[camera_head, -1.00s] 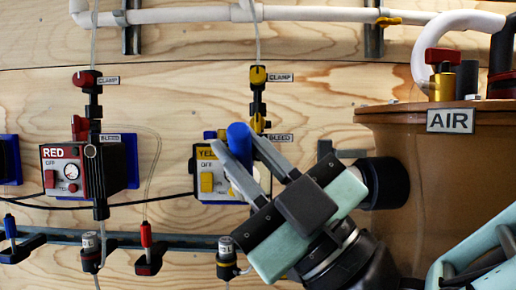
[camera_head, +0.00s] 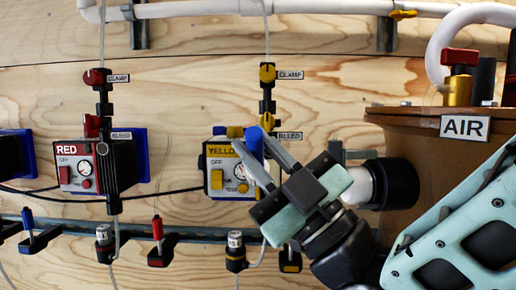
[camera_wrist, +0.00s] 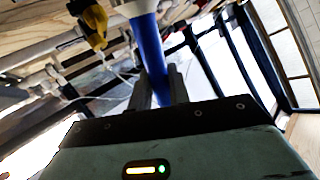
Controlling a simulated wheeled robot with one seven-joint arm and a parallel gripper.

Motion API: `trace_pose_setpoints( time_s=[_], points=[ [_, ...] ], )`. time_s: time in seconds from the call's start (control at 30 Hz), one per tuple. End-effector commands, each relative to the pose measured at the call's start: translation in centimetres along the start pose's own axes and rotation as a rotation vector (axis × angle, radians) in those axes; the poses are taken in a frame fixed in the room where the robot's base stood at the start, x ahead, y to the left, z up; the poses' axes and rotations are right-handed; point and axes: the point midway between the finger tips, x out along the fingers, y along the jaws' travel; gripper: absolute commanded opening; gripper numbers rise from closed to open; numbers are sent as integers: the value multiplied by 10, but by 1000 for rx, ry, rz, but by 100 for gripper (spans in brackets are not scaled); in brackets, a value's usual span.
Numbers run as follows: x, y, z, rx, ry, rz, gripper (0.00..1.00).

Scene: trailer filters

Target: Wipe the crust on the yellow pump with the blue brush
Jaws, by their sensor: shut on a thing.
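The yellow pump (camera_head: 222,169) is a boxy unit with a yellow-labelled front, a switch and a gauge, mounted on the plywood wall at the middle of the head view. My gripper (camera_head: 258,150) is shut on the blue brush (camera_head: 254,140), in front of the pump's right side. The brush and fingers cover part of the pump's right side. In the wrist view the brush's blue handle (camera_wrist: 150,50) stands between the fingers and runs up to a pale part at the top edge. I cannot make out the crust, or whether the brush touches the pump.
The red pump (camera_head: 86,168) is on the wall to the left. The yellow clamp knob (camera_head: 267,73) and bleed fitting are above the yellow pump. A rail (camera_head: 200,231) with small tool holders runs below. The brown tank (camera_head: 405,118) labelled AIR stands at right, close to my wrist.

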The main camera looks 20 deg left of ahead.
Motion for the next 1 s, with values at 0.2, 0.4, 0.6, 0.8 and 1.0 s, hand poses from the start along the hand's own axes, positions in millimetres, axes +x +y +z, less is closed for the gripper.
trace_pose_setpoints(
  time_s=[0.2,0.4,0.6,0.8,1.0],
  points=[
    [0,0,0,0,0,0,0],
    [0,0,0,0,0,0,0],
    [1,1,3,-1,1,0,0],
    [3,2,6,0,1,0,0],
    [3,4,7,0,0,0,0]
  ],
)
